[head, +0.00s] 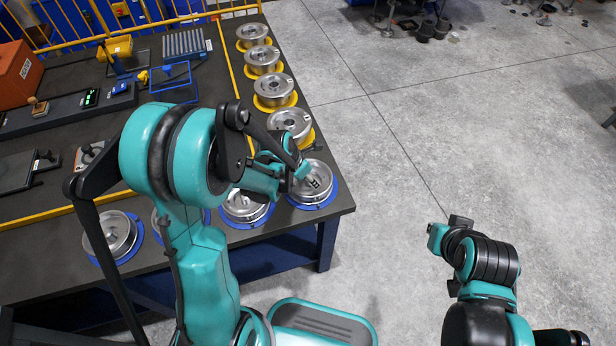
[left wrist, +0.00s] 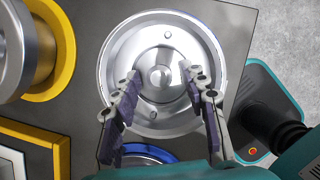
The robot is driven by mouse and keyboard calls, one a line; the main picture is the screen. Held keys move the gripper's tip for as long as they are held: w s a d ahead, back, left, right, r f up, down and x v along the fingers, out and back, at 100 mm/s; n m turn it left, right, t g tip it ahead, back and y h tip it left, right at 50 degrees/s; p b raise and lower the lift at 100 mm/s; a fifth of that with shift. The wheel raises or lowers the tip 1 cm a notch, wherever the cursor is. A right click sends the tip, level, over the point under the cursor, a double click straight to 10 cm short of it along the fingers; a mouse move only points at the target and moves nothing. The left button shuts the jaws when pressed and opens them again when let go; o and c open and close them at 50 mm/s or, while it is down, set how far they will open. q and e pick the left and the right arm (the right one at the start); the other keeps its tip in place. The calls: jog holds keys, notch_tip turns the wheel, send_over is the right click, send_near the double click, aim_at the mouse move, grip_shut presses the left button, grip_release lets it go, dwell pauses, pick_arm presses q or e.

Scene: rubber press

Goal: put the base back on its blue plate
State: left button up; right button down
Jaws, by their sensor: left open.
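A silver round base (head: 318,170) sits at the table's near right corner, with the rim of a blue plate (head: 332,197) showing around its lower side. In the left wrist view the base (left wrist: 163,40) fills the middle, with a raised hub at its centre. My left gripper (head: 313,182) is over the base. In the left wrist view its two fingers (left wrist: 159,72) are spread apart, one on each side of the hub; whether they touch the base I cannot tell. My right arm's end (head: 440,236) is over the floor at right, and its fingers cannot be made out.
More silver bases on blue plates stand along the near edge, the closest (head: 243,206) just left, partly behind my arm. Several silver wheels on yellow plates (head: 275,92) line the right edge. A yellow rail (head: 228,60) runs beside them.

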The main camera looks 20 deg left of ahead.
pick_arm(q)
jog(key=s+a+r+m+t+y+p, duration=0.1)
jog(key=s+r+m+p, duration=0.1)
jog(key=s+r+m, duration=0.6)
jog(key=s+a+r+m+t+y+p, duration=0.1)
jog(key=s+r+m+t+p, duration=0.1)
jog(key=s+r+m, duration=0.6)
jog(key=shift+s+a+r+m+t+p, duration=0.25)
jog(key=shift+r+m, duration=2.6)
jog(key=shift+m, duration=3.75)
jog(key=shift+w+d, duration=0.1)
